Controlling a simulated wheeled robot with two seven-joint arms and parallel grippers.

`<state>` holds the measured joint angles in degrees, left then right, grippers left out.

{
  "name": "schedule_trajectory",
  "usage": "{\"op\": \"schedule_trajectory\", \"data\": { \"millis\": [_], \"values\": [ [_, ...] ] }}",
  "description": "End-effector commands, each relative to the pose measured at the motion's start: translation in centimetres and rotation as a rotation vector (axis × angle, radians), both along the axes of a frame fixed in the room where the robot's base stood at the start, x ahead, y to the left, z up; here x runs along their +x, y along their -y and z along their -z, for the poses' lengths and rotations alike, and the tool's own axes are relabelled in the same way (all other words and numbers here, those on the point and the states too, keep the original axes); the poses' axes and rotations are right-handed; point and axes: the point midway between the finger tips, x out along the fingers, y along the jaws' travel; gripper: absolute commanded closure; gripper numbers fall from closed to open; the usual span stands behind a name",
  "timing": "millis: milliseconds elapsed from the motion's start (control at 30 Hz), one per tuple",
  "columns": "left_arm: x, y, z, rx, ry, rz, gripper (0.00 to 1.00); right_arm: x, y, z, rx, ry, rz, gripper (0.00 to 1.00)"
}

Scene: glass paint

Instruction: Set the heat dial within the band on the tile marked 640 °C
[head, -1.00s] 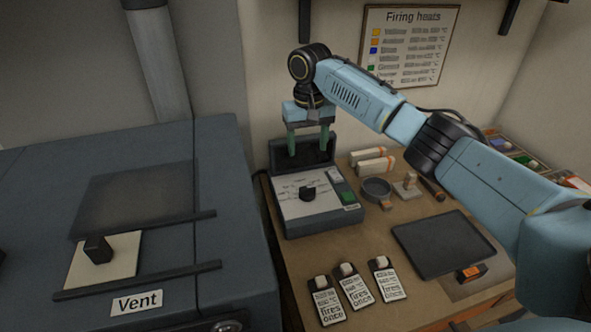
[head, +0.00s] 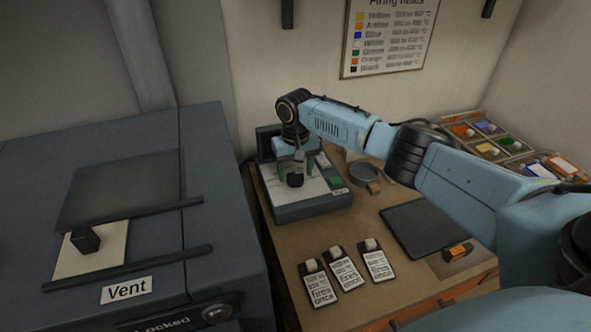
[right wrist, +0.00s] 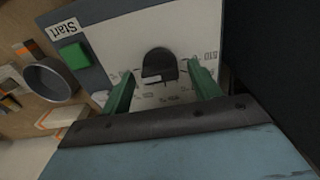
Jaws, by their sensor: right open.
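The heat dial (head: 295,180) is a black knob on the white face of the control box (head: 318,212), which stands at the back left of the wooden bench. In the right wrist view the dial (right wrist: 160,66) sits between the two green fingertips, with printed marks around it too small to read. My right gripper (head: 297,173) is open above the dial, its fingers apart on either side; I see no contact. My left gripper is not in view.
A green Start button (right wrist: 74,57) is beside the dial face. A grey kiln (head: 90,190) with a Vent knob (head: 85,239) stands left. A round dish (head: 363,172), a dark pad (head: 422,229) and colour trays (head: 490,133) are on the bench. A Firing heats chart (head: 388,38) hangs behind.

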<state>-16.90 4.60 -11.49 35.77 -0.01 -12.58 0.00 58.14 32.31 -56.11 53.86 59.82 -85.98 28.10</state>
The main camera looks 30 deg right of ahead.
Motion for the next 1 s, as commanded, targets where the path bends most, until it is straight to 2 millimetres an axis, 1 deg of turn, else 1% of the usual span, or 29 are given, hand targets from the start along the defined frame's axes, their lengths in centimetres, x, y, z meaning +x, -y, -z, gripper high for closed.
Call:
{"op": "schedule_trajectory", "data": {
  "millis": [133, 467, 500, 767, 1000],
  "values": [
    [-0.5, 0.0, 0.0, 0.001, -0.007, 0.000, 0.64, 0.0, 0.0, 0.0, 0.000, -0.001, 0.000, 0.38],
    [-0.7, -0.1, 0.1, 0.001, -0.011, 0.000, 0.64, 0.0, 0.0, 0.0, 0.000, -0.001, 0.000, 0.81],
    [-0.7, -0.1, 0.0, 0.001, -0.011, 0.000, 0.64, 0.0, 0.0, 0.0, -0.001, -0.001, 0.000, 0.83],
    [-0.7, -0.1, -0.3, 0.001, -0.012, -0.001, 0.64, 0.0, 0.0, -0.1, -0.001, -0.001, -0.033, 0.83],
    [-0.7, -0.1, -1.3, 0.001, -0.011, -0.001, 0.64, -0.1, -0.1, -0.2, 0.002, -0.003, -0.160, 0.83]
  ]
}}
